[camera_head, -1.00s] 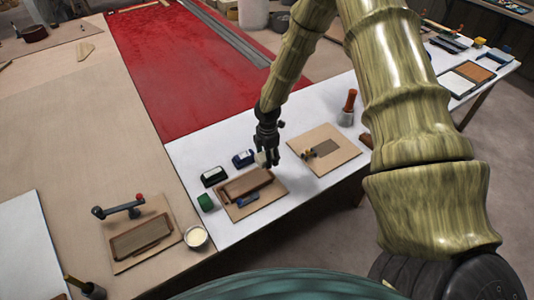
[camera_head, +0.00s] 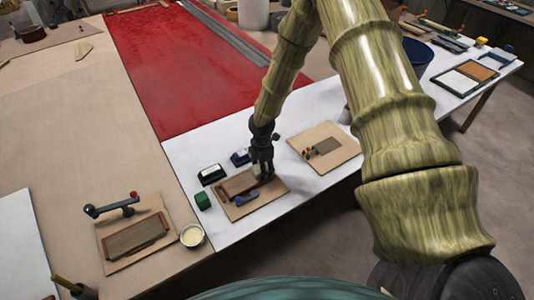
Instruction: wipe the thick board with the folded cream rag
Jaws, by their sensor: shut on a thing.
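A thick brown board (camera_head: 234,187) lies on a tan panel (camera_head: 272,199) on the white table. My gripper (camera_head: 262,174) points down at the board's right end. It is shut on the folded cream rag (camera_head: 256,170), of which only a small pale bit shows beside the dark fingers. The rag is low at the board's surface, but I cannot tell whether it touches. The fingers hide most of the rag and part of the board's right end.
A green block (camera_head: 202,201), dark box (camera_head: 210,174) and blue box (camera_head: 240,157) stand close by. Another panel (camera_head: 345,155) is to the right. A cream-filled cup (camera_head: 192,236) and second brown board (camera_head: 135,238) are left.

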